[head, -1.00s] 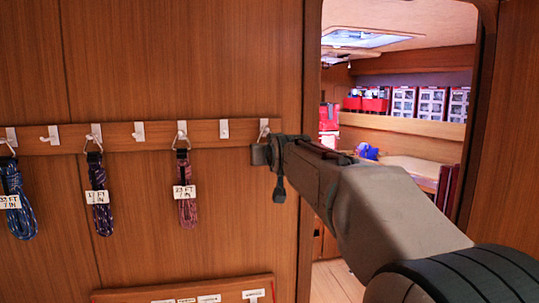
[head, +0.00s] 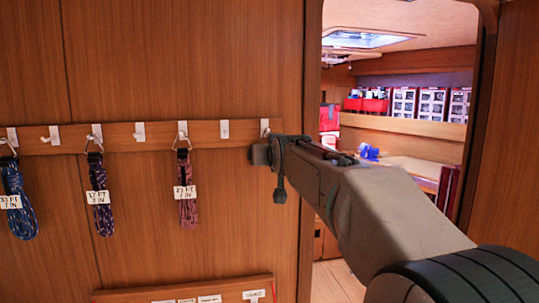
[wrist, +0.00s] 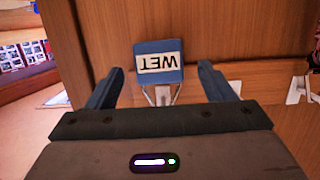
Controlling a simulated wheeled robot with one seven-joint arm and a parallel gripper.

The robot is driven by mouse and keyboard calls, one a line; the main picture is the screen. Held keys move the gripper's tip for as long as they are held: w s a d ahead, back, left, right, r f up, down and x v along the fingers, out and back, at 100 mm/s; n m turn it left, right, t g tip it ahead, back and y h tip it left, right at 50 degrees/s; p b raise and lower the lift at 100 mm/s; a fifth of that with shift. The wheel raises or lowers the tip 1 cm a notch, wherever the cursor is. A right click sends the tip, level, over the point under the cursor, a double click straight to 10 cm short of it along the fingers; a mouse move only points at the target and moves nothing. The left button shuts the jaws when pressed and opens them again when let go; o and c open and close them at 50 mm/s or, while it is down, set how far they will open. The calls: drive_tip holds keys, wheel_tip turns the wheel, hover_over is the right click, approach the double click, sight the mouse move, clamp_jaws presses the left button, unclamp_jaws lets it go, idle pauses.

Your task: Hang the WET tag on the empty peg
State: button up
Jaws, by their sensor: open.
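The WET tag (wrist: 172,62) is a blue block with a white label, upside down in the wrist view. It appears to hang from a pale peg (wrist: 163,95), though the contact is hard to make out. My gripper (wrist: 161,69) is open, with one finger on each side of the tag and a gap to both. In the head view my gripper (head: 259,154) is at the right end of the wooden rail, just below the last peg (head: 265,124); the tag is not visible there. Bare pegs show on the rail, including one left of my gripper (head: 225,129).
Coiled lines with length labels hang on the rail, the nearest a reddish coil (head: 186,190). A low wooden ledge (head: 185,291) with small labels is below. A doorway edge (head: 311,90) stands right of the rail, with a cabin beyond it.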

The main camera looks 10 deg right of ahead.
drive_tip(key=shift+s, duration=0.15)
drive_tip(key=b+v, duration=0.4)
drive_tip(key=v, duration=0.9)
drive_tip(key=s+f+g, duration=0.4)
drive_tip(key=s+f, duration=0.3)
drive_tip(key=f, duration=0.6)
drive_tip(key=s+f+g, duration=0.4)
drive_tip(key=s+f, duration=0.4)
drive_tip(key=f, duration=0.5)
drive_tip(key=s+f+g, duration=0.4)
drive_tip(key=s+f, duration=0.4)
drive_tip(key=f, duration=0.5)
drive_tip(key=shift+g, duration=0.3)
